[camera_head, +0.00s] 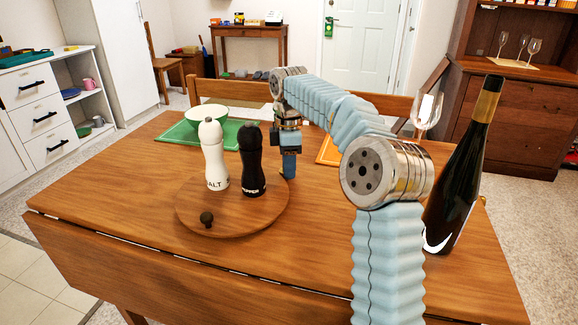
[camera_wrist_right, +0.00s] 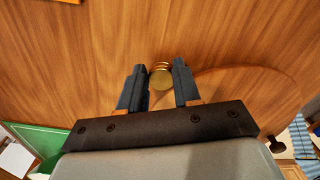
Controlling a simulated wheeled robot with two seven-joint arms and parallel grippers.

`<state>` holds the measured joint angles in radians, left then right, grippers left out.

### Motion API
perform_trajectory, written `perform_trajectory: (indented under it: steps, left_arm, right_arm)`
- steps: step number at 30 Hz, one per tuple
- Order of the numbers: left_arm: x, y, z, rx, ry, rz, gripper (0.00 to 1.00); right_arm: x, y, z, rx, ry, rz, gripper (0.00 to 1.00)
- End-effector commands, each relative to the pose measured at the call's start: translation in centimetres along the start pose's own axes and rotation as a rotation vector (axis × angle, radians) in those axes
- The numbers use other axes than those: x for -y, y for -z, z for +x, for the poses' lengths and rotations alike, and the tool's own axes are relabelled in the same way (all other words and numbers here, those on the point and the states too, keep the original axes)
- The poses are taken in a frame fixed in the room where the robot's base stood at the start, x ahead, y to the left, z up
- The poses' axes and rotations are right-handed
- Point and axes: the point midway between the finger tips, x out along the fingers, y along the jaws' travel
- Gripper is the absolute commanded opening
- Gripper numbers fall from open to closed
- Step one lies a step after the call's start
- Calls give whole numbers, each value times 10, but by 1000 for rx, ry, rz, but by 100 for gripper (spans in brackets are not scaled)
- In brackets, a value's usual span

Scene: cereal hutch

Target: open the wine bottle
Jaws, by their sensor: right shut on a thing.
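The wine bottle (camera_head: 462,165) is dark, with a gold band around its neck. It stands upright at the right side of the wooden table, well to the right of my right gripper; whether its mouth is capped cannot be told. My right gripper (camera_head: 289,168) points down behind the pepper mill. In the right wrist view, the right gripper's dark fingers (camera_wrist_right: 160,88) are shut on a small round gold thing (camera_wrist_right: 161,77) with ring-like ridges. The table lies beneath it. That thing does not show clearly in the head view. My left gripper is not in view.
A white salt mill (camera_head: 214,155) and a black pepper mill (camera_head: 252,162) stand on a round wooden board (camera_head: 262,216). A wine glass (camera_head: 427,110) stands behind the bottle. The table's front left is clear.

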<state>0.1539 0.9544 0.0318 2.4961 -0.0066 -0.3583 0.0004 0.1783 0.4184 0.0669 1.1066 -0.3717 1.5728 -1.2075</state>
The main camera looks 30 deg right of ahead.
Motion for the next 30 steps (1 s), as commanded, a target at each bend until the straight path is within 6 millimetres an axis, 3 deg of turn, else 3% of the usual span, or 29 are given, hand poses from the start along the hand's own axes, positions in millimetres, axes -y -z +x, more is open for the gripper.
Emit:
perform_trajectory:
  steps: [12,13,18,26,30]
  left_arm:
    - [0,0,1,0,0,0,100]
    - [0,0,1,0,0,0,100]
    - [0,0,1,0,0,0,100]
    - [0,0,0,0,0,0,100]
    - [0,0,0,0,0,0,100]
  right_arm:
    - [0,0,9,-1,0,1,0]
    - [0,0,9,-1,-1,1,35]
    - [0,0,8,-1,-1,1,58]
    - [0,0,7,-1,-1,1,58]
    - [0,0,-7,-2,-4,1,58]
